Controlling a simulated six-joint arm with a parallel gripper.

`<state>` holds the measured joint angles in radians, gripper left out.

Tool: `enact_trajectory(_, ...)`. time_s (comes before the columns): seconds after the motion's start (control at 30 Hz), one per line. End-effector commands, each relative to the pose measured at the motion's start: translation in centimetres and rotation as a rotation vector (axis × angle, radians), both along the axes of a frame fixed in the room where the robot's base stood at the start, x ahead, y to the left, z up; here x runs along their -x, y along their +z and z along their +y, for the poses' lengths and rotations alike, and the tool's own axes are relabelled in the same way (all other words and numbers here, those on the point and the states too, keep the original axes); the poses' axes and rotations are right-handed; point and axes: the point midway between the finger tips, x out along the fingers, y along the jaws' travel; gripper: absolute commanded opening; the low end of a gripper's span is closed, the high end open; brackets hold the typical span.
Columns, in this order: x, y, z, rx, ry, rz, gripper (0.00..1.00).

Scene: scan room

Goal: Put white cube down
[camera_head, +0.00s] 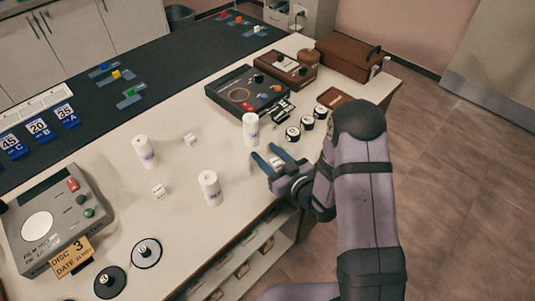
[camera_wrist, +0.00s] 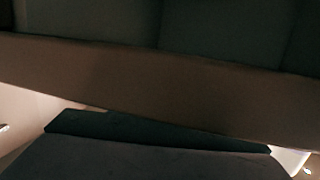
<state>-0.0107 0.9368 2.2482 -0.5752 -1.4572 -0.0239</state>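A white cube (camera_head: 276,162) with dark marks sits between the two blue-grey fingers of my gripper (camera_head: 272,160), which look closed on its sides. The gripper is over the near right part of the cream table, and I cannot tell how high the cube is. A second white cube (camera_head: 159,191) lies on the table between two white cylinders, and a third white cube (camera_head: 191,139) lies farther back. In the wrist view dark and brown surfaces fill most of the picture, and no cube can be made out.
White cylinders stand upright at the left (camera_head: 145,151), in front (camera_head: 210,188) and just behind my gripper (camera_head: 250,130). Black round pieces (camera_head: 292,134) lie right of it, near a black device (camera_head: 248,93). A grey device (camera_head: 52,222) is at the left. The middle table is mostly clear.

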Motion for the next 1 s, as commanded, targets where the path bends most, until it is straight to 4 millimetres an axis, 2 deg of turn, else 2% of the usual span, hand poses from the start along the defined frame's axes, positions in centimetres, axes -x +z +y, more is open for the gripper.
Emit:
enact_trajectory(0.4, 0.1, 0.1, -0.1, 0.000, -0.001, 0.001, 0.41)
enact_trajectory(1.0, 5.4, 1.3, -4.2, 0.000, -0.002, 0.000, 0.41)
